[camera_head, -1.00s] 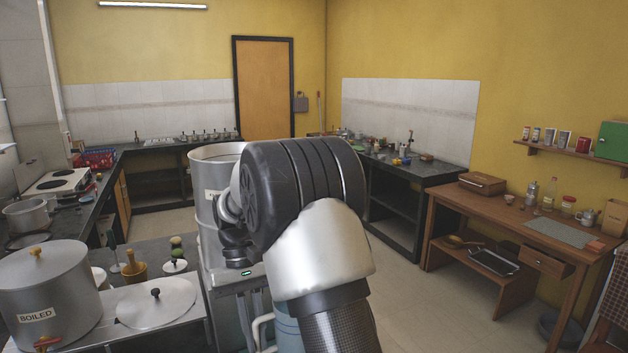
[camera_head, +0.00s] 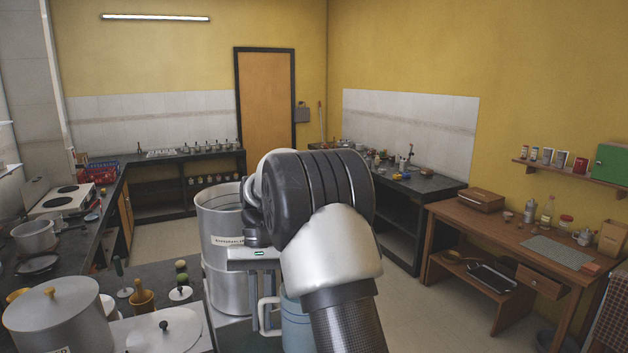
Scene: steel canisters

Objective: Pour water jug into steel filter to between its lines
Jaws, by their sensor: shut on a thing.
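The steel filter (camera_head: 217,222) is a tall, open-topped metal cylinder with a white label, left of centre. The water jug (camera_head: 294,325) is a blue-grey vessel with a pale handle (camera_head: 264,318), low in the middle, partly behind my arm. My gripper (camera_head: 266,300) points down and is shut on the jug at its handle side; the fingertips are hard to see. The jug looks about upright, right of the filter. Its mouth and water are hidden.
A lidded steel pot (camera_head: 58,325) and a loose lid (camera_head: 165,335) lie at the lower left, with a wooden mortar (camera_head: 141,298) nearby. Dark counters line the left and back. A wooden table (camera_head: 470,225) stands right, with open floor before it.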

